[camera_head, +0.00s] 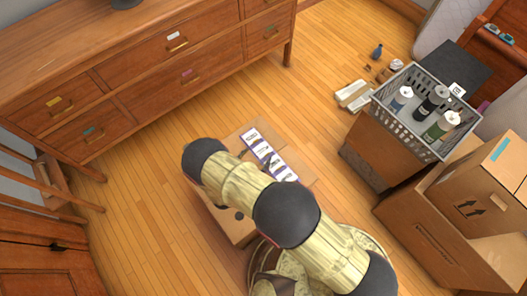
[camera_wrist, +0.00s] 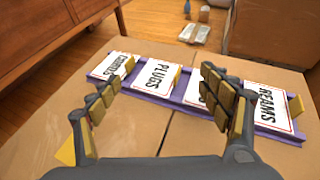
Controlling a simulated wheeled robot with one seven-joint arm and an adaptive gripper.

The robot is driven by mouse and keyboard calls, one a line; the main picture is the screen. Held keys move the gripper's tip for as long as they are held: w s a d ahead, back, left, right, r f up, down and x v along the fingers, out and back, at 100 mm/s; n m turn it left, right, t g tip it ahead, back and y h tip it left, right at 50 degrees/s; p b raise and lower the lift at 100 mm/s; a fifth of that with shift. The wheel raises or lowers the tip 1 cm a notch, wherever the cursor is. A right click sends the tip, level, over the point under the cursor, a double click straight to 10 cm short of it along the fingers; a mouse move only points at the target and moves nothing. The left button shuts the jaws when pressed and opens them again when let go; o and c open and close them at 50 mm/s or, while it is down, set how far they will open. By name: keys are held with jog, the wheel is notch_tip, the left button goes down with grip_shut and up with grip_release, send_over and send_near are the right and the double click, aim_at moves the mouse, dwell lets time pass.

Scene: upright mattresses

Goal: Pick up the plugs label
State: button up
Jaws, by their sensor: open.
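The plugs label (camera_wrist: 152,82) is a white card with a thin red border and the black word PLUGS. It stands in a purple holder strip (camera_wrist: 181,88) on top of a cardboard box (camera_wrist: 150,130), between other white cards. My gripper (camera_wrist: 165,95) is open, with one finger to the left and one to the right of the plugs label, on the near side of it; nothing is between the fingers. The right finger hides part of a neighbouring card (camera_wrist: 195,90). In the head view the strip of labels (camera_head: 268,155) lies beyond my arm, which hides my fingers.
A card at the left (camera_wrist: 113,66) is partly readable, and one reading REAMS (camera_wrist: 268,108) is at the right. A grey crate with bottles (camera_head: 385,108) sits on a box at the right. A wooden dresser (camera_head: 140,75) stands at the back left.

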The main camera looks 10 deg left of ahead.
aim_at(261, 153)
jog(key=b+x, duration=0.2)
jog(key=x, duration=0.2)
jog(key=shift+w+f, duration=0.35)
jog(key=shift+w, duration=0.3)
jog(key=shift+c, duration=1.3)
grip_shut()
